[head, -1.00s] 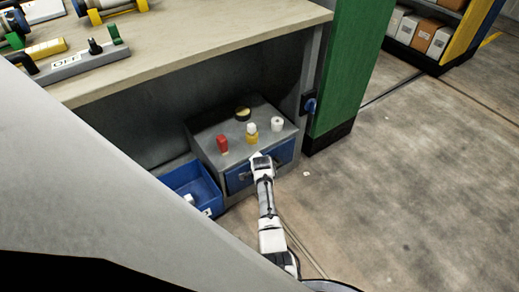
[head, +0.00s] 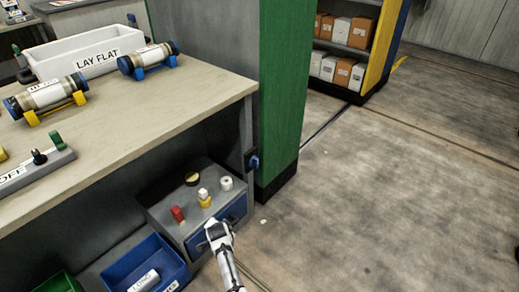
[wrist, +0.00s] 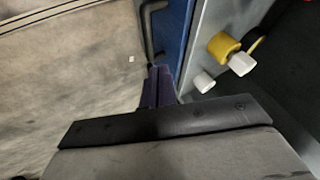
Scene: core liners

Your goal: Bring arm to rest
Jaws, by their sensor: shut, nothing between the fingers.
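My arm reaches down to the low grey cabinet (head: 163,213) under the workbench. My gripper (wrist: 160,85) shows in the wrist view with its fingers together and nothing between them. It is beside the blue drawer front (wrist: 175,30) and its dark handle (wrist: 147,30); I cannot tell whether it touches them. In the head view the gripper end of the arm (head: 217,228) is in front of the blue drawer (head: 236,211), which looks closed. The fingertips are hard to make out there.
On the cabinet stand a red item (head: 178,214), a yellow bottle with a white cap (head: 204,199), a white roll (head: 226,183) and a dark round item (head: 192,179). A blue bin (head: 120,268) is at left. The workbench (head: 170,110) overhangs. Floor at right is clear.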

